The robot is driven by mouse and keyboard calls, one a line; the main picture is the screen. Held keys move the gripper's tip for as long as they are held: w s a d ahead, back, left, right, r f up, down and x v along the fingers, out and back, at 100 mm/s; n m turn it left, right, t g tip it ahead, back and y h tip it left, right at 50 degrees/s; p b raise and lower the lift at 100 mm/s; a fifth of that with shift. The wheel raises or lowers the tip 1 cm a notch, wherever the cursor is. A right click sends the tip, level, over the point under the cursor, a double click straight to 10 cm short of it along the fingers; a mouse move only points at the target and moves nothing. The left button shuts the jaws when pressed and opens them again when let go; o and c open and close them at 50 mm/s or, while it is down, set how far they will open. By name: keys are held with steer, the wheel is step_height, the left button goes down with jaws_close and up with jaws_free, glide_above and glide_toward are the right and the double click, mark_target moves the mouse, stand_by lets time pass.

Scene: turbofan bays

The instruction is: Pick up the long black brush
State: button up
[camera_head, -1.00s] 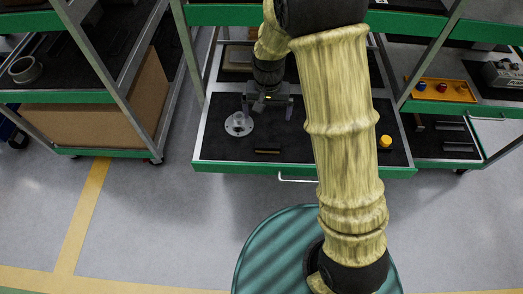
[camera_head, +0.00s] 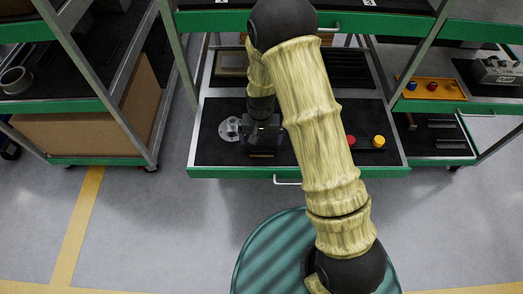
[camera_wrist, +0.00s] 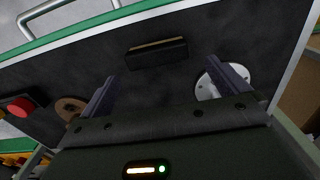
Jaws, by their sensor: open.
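The long black brush (camera_wrist: 157,53) lies on the dark mat of the pulled-out drawer (camera_head: 210,158), with a thin tan strip along one long edge. In the head view the brush (camera_head: 262,155) shows just below my gripper, near the drawer's front edge, partly hidden. My gripper (camera_wrist: 161,68) is open and empty, pointing down over the drawer. In the wrist view the brush lies beyond the fingertips, between their lines and apart from both. The height of the fingers above it is hard to tell.
A grey flanged part (camera_head: 229,129) lies left of my gripper; it is near one finger in the wrist view (camera_wrist: 204,88). A brown ring (camera_wrist: 69,108) is near the other finger. Red (camera_head: 350,140) and yellow (camera_head: 379,142) knobs stand right. The drawer handle (camera_head: 287,182) projects in front.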

mark_target(262, 149)
steer(key=shift+f, duration=0.25)
steer(key=shift+f, duration=0.1)
steer(key=f, duration=0.4)
steer(key=shift+s+d+p, duration=0.2)
steer(key=shift+s+p, duration=0.1)
steer(key=shift+s, duration=0.1)
steer(key=shift+f, duration=0.5)
steer(key=shift+c, duration=0.2)
steer(key=c, duration=0.9)
steer(key=shift+r, duration=0.1)
